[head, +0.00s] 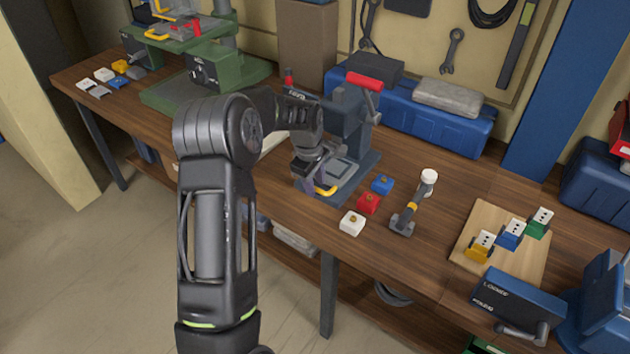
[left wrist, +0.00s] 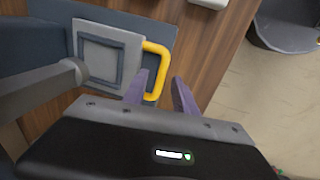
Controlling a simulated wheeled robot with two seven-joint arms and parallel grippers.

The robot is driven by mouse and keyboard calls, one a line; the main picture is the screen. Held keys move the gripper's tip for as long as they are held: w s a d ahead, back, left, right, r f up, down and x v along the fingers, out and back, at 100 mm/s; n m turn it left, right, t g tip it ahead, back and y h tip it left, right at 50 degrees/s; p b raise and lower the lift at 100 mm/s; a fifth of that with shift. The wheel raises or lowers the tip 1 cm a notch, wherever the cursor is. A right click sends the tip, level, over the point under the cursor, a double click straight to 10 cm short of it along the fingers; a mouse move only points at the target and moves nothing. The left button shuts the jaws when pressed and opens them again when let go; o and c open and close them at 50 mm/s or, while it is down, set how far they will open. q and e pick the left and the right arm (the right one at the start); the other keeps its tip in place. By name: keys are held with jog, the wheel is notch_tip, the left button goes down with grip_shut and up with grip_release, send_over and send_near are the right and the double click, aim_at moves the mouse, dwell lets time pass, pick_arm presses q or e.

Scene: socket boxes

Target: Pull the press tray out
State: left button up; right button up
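The press (head: 345,110) is grey-blue with a red-handled lever and stands on the wooden bench. Its tray (head: 340,172) is a light grey plate with a square recess at the press's front. The tray also shows in the left wrist view (left wrist: 105,30), with a yellow U-shaped handle (left wrist: 158,55) on its edge. My left gripper (left wrist: 160,95) is open, its two purple-grey fingers apart. One finger overlaps the handle's near end in the picture; whether they touch I cannot tell. In the head view the left gripper (head: 318,172) is over the handle (head: 325,189). My right gripper is not in view.
White (head: 351,223), red (head: 368,203) and blue (head: 382,184) blocks sit right of the tray, near a hammer-like tool (head: 411,205). A wooden board (head: 505,262) with socket pieces lies further right. A green machine (head: 205,75) stands at the left.

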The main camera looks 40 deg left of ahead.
pick_arm(q)
grip_shut()
dwell(0.3)
dwell(1.2)
